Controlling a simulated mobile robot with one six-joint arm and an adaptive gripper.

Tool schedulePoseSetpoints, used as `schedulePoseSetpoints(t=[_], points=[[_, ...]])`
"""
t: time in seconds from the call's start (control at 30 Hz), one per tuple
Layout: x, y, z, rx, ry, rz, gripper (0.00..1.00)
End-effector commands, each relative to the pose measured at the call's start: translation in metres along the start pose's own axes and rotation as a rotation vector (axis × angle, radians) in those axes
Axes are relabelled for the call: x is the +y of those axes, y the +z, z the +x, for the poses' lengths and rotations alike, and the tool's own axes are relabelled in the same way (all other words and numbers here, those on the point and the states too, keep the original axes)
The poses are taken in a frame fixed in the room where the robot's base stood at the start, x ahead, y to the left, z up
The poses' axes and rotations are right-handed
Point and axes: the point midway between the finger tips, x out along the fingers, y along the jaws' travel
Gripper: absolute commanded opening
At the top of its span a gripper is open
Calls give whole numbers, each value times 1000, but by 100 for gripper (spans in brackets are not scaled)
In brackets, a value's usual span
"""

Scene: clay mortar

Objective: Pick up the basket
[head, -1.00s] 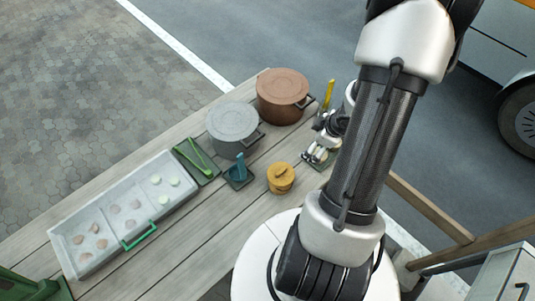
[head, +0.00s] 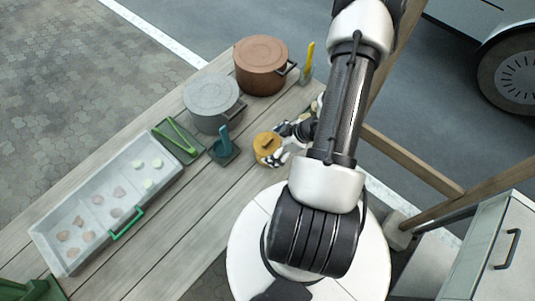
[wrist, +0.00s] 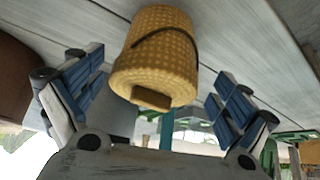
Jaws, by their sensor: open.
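The basket (head: 266,147) is a small yellow woven one with a lid and a dark handle, standing on the wooden table. In the wrist view the basket (wrist: 158,60) lies ahead, between and beyond the two blue-padded fingers. My gripper (wrist: 155,100) is open with nothing between its pads. In the head view my gripper (head: 277,142) is right beside the basket on its right side and partly covers its edge. I cannot tell whether they touch.
A grey pot (head: 212,105) and a brown pot (head: 262,68) stand behind the basket. A teal holder (head: 223,153), a green tray with tongs (head: 178,142) and a long white tray (head: 60,258) with food pieces stand to the left. A yellow-handled tool (head: 308,60) stands at the right.

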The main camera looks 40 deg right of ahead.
Motion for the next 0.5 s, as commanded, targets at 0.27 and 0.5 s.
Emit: schedulePoseSetpoints(t=[0.27, 0.5], points=[[0, 2, 18, 0, -1, 1, 95], [2, 5, 54, 1, -2, -2, 95]])
